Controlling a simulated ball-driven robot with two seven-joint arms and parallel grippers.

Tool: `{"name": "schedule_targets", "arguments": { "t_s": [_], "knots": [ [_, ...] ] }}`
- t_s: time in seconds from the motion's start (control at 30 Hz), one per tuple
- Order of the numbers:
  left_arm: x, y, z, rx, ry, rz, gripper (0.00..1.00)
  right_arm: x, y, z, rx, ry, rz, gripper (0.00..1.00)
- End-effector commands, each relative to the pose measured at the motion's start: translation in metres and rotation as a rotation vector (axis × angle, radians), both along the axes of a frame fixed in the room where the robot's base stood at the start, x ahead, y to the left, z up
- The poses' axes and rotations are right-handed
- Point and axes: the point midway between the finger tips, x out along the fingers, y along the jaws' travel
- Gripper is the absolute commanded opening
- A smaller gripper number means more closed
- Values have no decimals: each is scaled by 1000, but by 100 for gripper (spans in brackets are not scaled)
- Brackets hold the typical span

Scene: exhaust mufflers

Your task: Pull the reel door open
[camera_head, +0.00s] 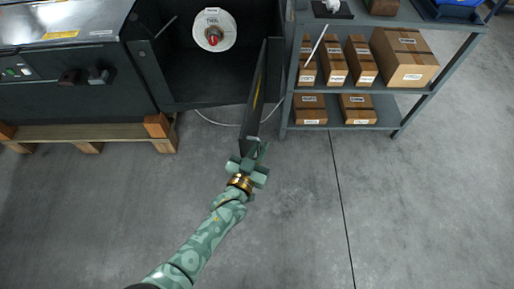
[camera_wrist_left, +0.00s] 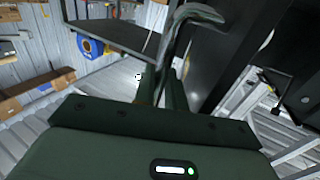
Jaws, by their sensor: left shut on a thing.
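The reel door (camera_head: 256,95) is a dark panel seen nearly edge-on in the head view. It stands swung out from the dark cabinet, so the white reel (camera_head: 214,30) with its red centre shows inside. My left gripper (camera_head: 252,155) is at the door's near, free end and is shut on it, apparently at the handle. In the left wrist view a curved grey handle (camera_wrist_left: 196,13) passes by the fingers of my left gripper (camera_wrist_left: 168,86), beside a dark panel. The exact contact is hard to make out. My right gripper is not in view.
A grey shelf (camera_head: 390,85) with several cardboard boxes (camera_head: 405,58) stands close to the right of the door. A dark machine (camera_head: 70,75) on a wooden pallet (camera_head: 85,132) is at the left. The concrete floor in front is clear.

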Motion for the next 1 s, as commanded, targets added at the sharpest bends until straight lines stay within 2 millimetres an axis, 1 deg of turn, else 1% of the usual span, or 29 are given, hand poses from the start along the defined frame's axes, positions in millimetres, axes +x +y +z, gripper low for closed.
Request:
{"name": "schedule_targets", "arguments": {
  "t_s": [0.13,0.27,0.3,0.57,0.67,0.73,0.8,0.87,1.0],
  "knots": [
    [1,1,1,-1,-3,2,0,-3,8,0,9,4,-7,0],
    [1,1,1,-2,-2,2,0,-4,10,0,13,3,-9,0],
    [1,1,1,-2,-2,2,17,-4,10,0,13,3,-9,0],
    [0,1,1,-1,-1,1,17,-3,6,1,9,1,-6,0],
    [-6,3,2,-1,-2,1,17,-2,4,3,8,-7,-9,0],
    [-15,7,3,1,-3,1,17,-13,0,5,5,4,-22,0],
    [-29,13,5,0,-2,1,17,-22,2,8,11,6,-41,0],
    [-43,19,6,1,-3,1,17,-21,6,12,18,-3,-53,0],
    [-80,34,6,1,-4,1,17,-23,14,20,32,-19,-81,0]
  ]
}}
